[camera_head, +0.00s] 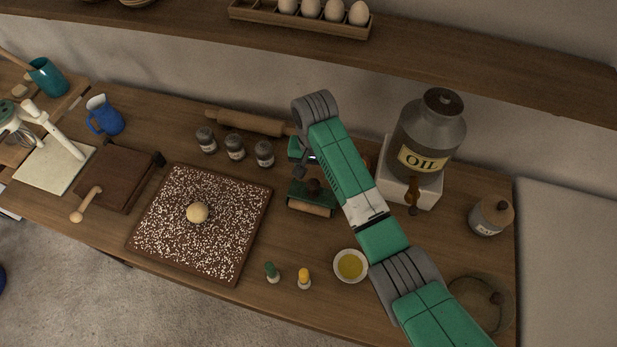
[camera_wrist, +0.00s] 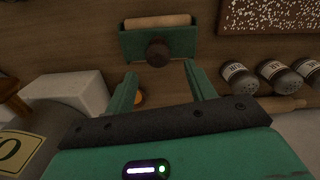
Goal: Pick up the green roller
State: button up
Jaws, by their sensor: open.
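The green roller is a green block with a pale wooden cylinder along one side and a dark round knob on top. It lies on the wooden counter right of the speckled board in the head view (camera_head: 312,207). It also shows at the top middle of the wrist view (camera_wrist: 180,42). My gripper (camera_wrist: 160,72) is open and empty, its two green fingers spread and pointing toward the roller's knob, apart from it. In the head view my gripper (camera_head: 303,168) is partly hidden by my arm, just behind the roller.
Three shakers (camera_head: 235,148) stand left of my gripper, with a rolling pin (camera_head: 245,122) behind. The oil canister (camera_head: 428,135) sits on a white block (camera_head: 425,192) at right. The speckled board (camera_head: 170,235) carries dough.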

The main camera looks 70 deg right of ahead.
aim_at(314, 182)
jog(key=shift+s+a+f, duration=0.1)
jog(key=shift+a+f, duration=0.05)
jog(key=shift+f, duration=0.35)
jog(key=shift+a+f, duration=0.15)
jog(key=shift+f, duration=0.3)
jog(key=f+b, duration=0.1)
jog(key=f, duration=0.4)
jog(key=shift+s+f, duration=0.15)
jog(key=shift+s, duration=0.05)
jog(key=shift+w+f, duration=0.1)
jog(key=shift+f, duration=0.2)
jog(key=shift+d, duration=0.1)
jog(key=c, duration=1)
jog(key=shift+r, duration=0.15)
